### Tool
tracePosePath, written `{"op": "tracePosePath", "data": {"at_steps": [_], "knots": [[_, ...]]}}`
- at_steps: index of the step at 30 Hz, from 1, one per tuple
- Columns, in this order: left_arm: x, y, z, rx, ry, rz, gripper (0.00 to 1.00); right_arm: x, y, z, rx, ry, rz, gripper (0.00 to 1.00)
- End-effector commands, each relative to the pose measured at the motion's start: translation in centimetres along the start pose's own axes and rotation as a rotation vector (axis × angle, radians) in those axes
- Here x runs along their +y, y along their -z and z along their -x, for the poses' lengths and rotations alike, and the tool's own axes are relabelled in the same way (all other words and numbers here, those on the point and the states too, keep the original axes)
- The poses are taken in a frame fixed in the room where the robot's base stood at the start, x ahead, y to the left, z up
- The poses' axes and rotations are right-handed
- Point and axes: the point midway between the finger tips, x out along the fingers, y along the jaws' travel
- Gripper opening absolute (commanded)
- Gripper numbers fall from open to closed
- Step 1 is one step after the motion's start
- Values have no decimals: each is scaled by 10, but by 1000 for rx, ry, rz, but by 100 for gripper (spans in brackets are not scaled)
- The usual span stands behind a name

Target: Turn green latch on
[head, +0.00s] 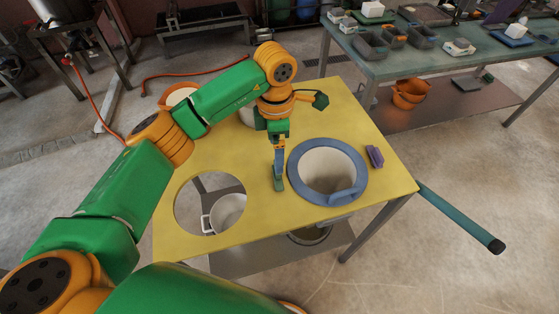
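My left arm reaches in from the left over the yellow table (245,225). My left gripper (278,181) points down beside the blue ring (294,171), left of it and close to the tabletop. Its fingers overlap in this view, so I cannot tell whether they are open or shut. A small dark green piece (320,100) shows just right of my wrist; I cannot tell whether it is the latch or part of my arm. No other green latch is clear. My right gripper is not in view.
The blue ring surrounds an opening with a white vessel inside. A round hole at the front left shows a white pot (228,212) below. A purple block (375,156) lies right of the ring. A teal bar (460,217) extends beyond the table's right side.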

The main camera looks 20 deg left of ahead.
Motion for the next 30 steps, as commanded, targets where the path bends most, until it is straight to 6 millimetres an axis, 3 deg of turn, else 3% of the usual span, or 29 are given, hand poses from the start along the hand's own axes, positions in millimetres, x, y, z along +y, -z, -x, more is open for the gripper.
{"op": "tracePosePath", "data": {"at_steps": [3, 9, 17, 27, 30], "knots": [[-1, 1, -20, 3, 6, 0, 92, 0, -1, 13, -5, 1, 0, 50], [-1, 0, -51, 0, 4, 0, 92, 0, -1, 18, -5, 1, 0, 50], [-1, 0, -57, -1, 1, -2, 92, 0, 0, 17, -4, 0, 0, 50], [-1, 0, -57, -1, 2, -1, 7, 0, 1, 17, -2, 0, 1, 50], [-1, 0, -57, -2, 2, 2, 7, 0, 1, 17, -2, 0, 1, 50]]}}
